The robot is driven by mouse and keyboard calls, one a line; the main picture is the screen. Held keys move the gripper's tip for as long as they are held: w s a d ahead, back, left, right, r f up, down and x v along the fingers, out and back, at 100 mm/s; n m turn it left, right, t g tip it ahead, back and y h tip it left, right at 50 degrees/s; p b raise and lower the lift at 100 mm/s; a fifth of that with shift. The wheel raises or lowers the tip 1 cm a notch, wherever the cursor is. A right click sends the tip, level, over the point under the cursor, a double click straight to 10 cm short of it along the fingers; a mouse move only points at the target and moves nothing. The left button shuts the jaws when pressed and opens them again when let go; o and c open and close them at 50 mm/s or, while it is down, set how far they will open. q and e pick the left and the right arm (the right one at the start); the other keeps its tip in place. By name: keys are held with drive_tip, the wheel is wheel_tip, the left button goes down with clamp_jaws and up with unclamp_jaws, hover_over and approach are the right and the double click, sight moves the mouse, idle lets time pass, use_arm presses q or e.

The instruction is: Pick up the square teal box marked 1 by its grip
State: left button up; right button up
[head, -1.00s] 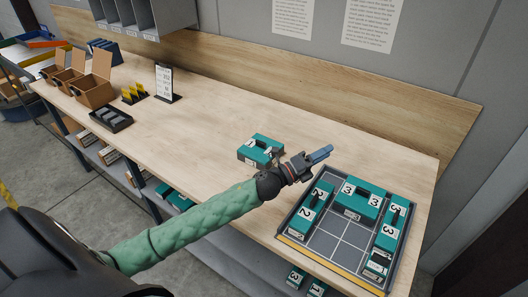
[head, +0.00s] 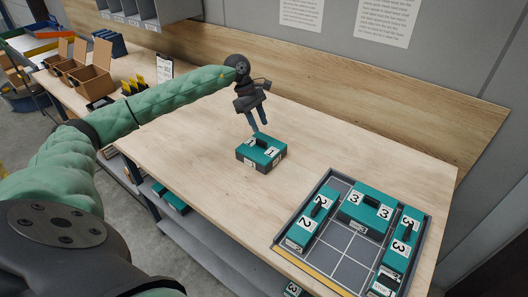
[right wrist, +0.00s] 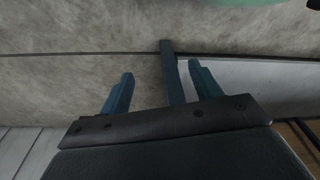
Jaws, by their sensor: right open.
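The square teal box marked 1 (head: 248,154) sits on the wooden table in the head view, left of the tray, with its dark grip on top. My left gripper (head: 259,128) points down just above the box's back edge. Its two blue fingers are apart with nothing between them. The fingertips look close to the grip, but I cannot tell whether they touch the box. My right gripper (right wrist: 161,75) shows in the right wrist view, open and empty, facing a grey floor and a dark post.
A grey tray (head: 341,246) at the right holds teal boxes marked 2 and 3, with empty cells at its front. The wooden table (head: 215,190) around box 1 is clear.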

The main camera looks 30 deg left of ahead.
sight(260, 140)
use_arm(q)
drive_tip(key=shift+a+f+y+p, duration=0.15)
drive_tip(key=shift+f+p, duration=0.2)
drive_tip(key=shift+f, duration=0.2)
drive_tip(key=shift+a+f+y+p, duration=0.15)
drive_tip(key=shift+f+p, duration=0.2)
drive_tip(key=shift+f, duration=0.15)
drive_tip(key=p+x, duration=0.3)
drive_tip(key=shift+f, duration=0.4)
drive_tip(key=shift+d+f+p, duration=0.2)
drive_tip(key=shift+f+p, duration=0.15)
drive_tip(key=shift+f, duration=0.35)
use_arm(e)
drive_tip(key=s+d+f, duration=0.4)
drive_tip(key=s+f, duration=0.1)
drive_tip(key=f, duration=0.4)
drive_tip(key=shift+s, duration=0.3)
use_arm(q)
drive_tip(key=shift+s, duration=0.1)
clamp_jaws()
use_arm(e)
drive_tip(key=shift+r, duration=0.1)
drive_tip(key=shift+w+d, duration=0.1)
